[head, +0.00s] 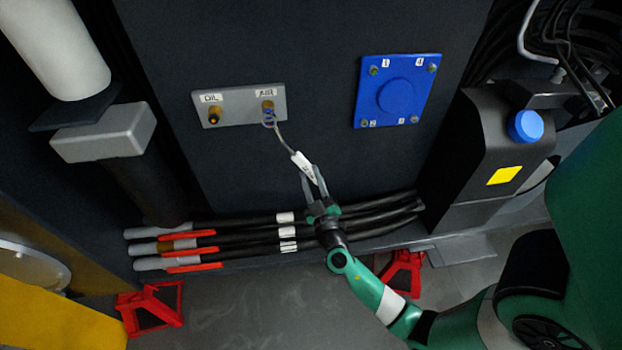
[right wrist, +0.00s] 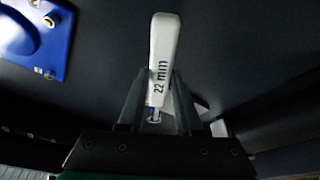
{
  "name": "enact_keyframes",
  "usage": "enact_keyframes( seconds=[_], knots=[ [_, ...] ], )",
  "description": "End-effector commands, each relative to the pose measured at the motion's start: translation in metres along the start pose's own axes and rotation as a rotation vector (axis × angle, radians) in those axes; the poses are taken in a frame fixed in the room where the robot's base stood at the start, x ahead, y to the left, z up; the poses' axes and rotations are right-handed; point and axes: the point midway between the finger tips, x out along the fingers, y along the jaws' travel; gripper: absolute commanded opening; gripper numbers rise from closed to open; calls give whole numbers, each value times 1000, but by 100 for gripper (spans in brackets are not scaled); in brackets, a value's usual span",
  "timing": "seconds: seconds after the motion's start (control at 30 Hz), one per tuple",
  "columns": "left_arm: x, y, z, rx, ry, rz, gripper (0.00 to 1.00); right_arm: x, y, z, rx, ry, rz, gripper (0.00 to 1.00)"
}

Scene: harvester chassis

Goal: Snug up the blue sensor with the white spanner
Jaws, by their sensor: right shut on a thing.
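The white spanner (head: 303,165) is held by its white handle end in my right gripper (head: 312,178). Its thin grey shaft runs up and left to the AIR port, where its head is at the fitting. The blue sensor (head: 268,113) shows as a small bluish patch there, mostly hidden; I cannot tell whether the spanner head is around it or beside it. In the right wrist view the white handle (right wrist: 162,60), marked "22 mm", stands up between the two fingers of my right gripper (right wrist: 157,95). My left gripper is out of view.
The grey port plate (head: 240,108) also carries a brass OIL fitting (head: 214,115). A blue square cover (head: 396,92) with numbered corner bolts is to the right. Black hoses (head: 375,215) run below, near my right gripper. Red stands (head: 150,305) are on the floor.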

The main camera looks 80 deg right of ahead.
Motion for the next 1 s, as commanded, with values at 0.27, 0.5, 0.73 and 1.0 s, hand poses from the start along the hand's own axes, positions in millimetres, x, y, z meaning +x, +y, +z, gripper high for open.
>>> enact_keyframes(
  seconds=[0.27, 0.5, 0.73, 1.0],
  knots=[
    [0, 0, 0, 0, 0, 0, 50, 0, 0, -1, 0, 1, 1, 0],
    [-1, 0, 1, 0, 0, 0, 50, 3, 0, 1, 0, 1, 3, 0],
    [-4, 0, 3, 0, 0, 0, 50, 10, 0, 3, -2, 1, 2, 0],
    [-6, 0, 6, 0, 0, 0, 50, 18, 0, 5, 0, 1, 3, 0]
  ],
)
